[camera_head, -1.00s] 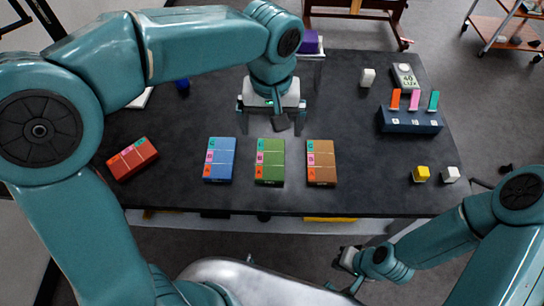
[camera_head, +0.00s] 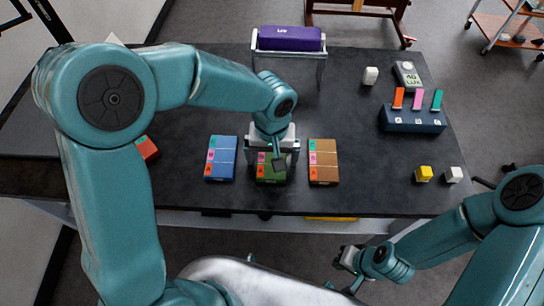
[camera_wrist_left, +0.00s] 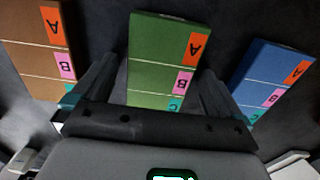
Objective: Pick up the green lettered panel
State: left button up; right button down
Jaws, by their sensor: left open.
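The green lettered panel (camera_head: 270,176) lies on the dark table between the blue and brown panels, partly hidden by my left gripper in the head view. In the left wrist view the green panel (camera_wrist_left: 155,60) shows orange, pink and teal tabs marked A, B and C. My left gripper (camera_head: 272,160) is over it, pointing down and open. In the wrist view its fingers (camera_wrist_left: 155,88) are on either side of the panel. I cannot tell whether they touch it. My right gripper (camera_head: 347,257) is low in front of the table, away from the panels; its jaws are too small to read.
The blue panel (camera_head: 221,158) and brown panel (camera_head: 323,161) lie close on either side. A red panel (camera_head: 147,148) is partly behind my left arm. A navy holder (camera_head: 413,119) with coloured tabs, a yellow cube (camera_head: 423,174) and a white cube (camera_head: 453,174) are at the right.

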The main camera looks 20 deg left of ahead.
pick_arm(q)
jog(key=shift+s, duration=0.1)
jog(key=c, duration=1)
jog(key=shift+c, duration=0.5)
jog(key=shift+r, duration=0.15)
